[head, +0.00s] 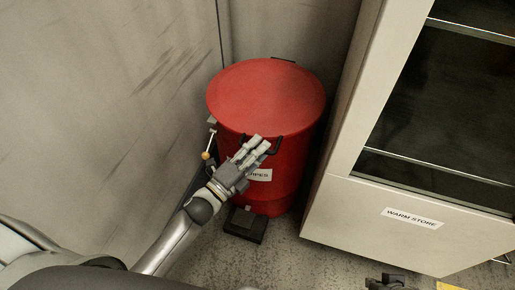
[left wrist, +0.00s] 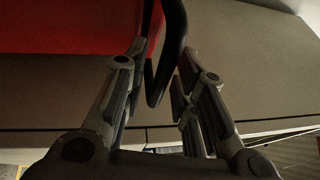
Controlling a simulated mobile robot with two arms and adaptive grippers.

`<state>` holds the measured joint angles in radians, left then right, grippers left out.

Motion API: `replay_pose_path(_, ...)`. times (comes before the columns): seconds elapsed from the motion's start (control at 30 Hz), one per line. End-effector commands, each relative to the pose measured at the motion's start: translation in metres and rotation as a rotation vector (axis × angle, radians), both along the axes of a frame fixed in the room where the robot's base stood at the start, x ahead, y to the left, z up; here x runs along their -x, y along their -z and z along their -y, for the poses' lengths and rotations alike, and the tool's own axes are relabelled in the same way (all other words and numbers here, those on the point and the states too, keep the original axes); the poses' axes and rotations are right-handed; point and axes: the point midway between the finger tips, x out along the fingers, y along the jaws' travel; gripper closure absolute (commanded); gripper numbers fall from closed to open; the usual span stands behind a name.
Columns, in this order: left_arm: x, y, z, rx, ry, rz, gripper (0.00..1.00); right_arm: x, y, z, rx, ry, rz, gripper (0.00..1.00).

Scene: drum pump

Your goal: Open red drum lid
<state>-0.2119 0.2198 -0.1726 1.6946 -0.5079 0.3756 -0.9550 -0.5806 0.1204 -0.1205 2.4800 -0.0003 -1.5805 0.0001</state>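The red drum (head: 280,170) stands in the corner, its round red lid (head: 268,92) lying flat and closed on top. A dark handle at the lid's front edge is partly hidden by my left gripper (head: 258,143). In the left wrist view the black handle bar (left wrist: 172,45) runs between the two fingers of my left gripper (left wrist: 162,52). The fingers are apart on either side of the bar; no firm grip shows. The red drum surface (left wrist: 75,25) fills the upper left there. A dark part at the head view's bottom edge looks like my right gripper (head: 388,283), mostly cut off.
A pale cabinet (head: 335,190) labelled "WARM STORE" stands close on the drum's right. A grey wall (head: 110,90) closes in on the left. A black pedal block (head: 245,224) sits at the drum's foot. A yellow-knobbed lever (head: 206,155) is left of the drum.

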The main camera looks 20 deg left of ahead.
Motion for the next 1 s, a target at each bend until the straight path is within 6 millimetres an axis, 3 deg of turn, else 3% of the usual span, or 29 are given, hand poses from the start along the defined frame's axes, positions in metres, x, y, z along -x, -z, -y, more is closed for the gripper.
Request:
replay_pose_path(0.03,0.000,0.000,0.000,0.000,0.000,0.000,0.85,0.000,0.000,0.000,0.000,0.000,0.000,1.00)
replay_pose_path(0.17,0.000,0.000,0.000,0.000,0.000,0.000,1.00,0.000,0.000,0.000,0.000,0.000,0.000,1.00)
replay_pose_path(0.67,0.000,-0.002,0.000,0.000,0.000,-0.003,1.00,-0.002,-0.001,0.000,-0.001,0.000,0.006,1.00)
replay_pose_path(1.0,-0.001,-0.016,0.000,0.000,0.002,-0.022,1.00,-0.014,0.052,-0.003,0.001,-0.002,-0.031,1.00)
